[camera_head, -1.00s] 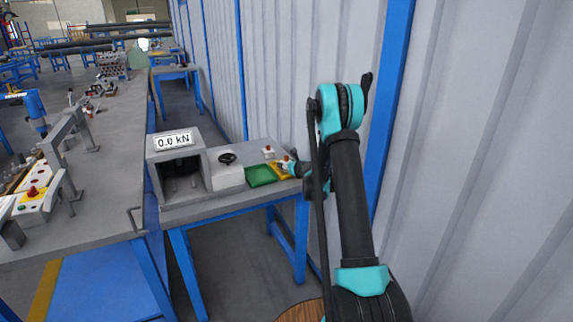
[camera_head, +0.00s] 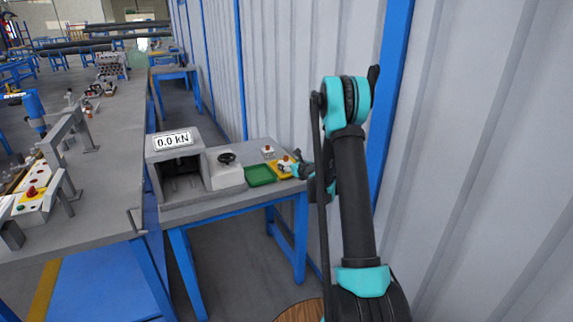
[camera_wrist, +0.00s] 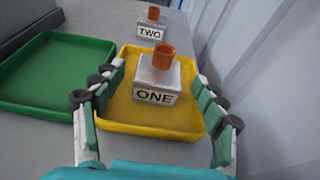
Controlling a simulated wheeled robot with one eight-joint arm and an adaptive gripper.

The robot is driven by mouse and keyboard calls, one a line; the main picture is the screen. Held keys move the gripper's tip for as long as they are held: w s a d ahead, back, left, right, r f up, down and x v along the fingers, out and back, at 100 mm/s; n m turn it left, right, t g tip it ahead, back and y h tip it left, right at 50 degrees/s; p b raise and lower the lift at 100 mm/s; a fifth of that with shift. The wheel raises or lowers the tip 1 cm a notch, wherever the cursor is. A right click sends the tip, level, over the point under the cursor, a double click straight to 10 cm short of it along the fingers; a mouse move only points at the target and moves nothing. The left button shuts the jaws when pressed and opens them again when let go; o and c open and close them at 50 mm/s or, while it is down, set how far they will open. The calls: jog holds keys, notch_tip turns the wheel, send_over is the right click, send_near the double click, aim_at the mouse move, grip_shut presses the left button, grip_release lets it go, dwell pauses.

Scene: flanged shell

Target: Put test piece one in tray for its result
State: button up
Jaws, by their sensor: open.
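The test piece marked ONE (camera_wrist: 155,97) is a pale block with an orange cylinder on top. It sits upright in the yellow tray (camera_wrist: 165,125); in the head view that tray (camera_head: 281,174) is at the right of the small bench. My gripper (camera_wrist: 158,88) is open, with a finger on each side of piece one and visible gaps between. In the head view my gripper (camera_head: 298,170) is at the yellow tray's right edge. The green tray (camera_wrist: 50,75) is empty, left of the yellow one; it also shows in the head view (camera_head: 260,175).
The test piece marked TWO (camera_wrist: 151,27) stands on the bench behind the yellow tray. A grey machine (camera_head: 178,165) with a "0.0 kN" display (camera_head: 173,140) and a black hand wheel (camera_head: 227,158) stand at left. A corrugated wall (camera_head: 470,150) is close on the right.

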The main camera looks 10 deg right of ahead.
jog(key=v, duration=0.8)
jog(key=shift+a, duration=0.1)
jog(key=s+a+r+n+g, duration=0.2)
jog(key=s+n+g, duration=0.1)
jog(key=s+n, duration=0.65)
jog(key=s+a+r+n+g, duration=0.2)
jog(key=s+n, duration=0.6)
jog(key=s, duration=0.3)
jog(key=s+d+f+n+g+h, duration=0.2)
jog(key=s+n, duration=0.5)
jog(key=s, duration=0.5)
jog(key=s+d+f+n+g+h, duration=0.2)
jog(key=s+n, duration=0.6)
jog(key=s, duration=0.4)
jog(key=shift+s+d+f+g+h, duration=0.3)
jog(key=shift+d+f, duration=0.05)
jog(key=shift+f, duration=0.15)
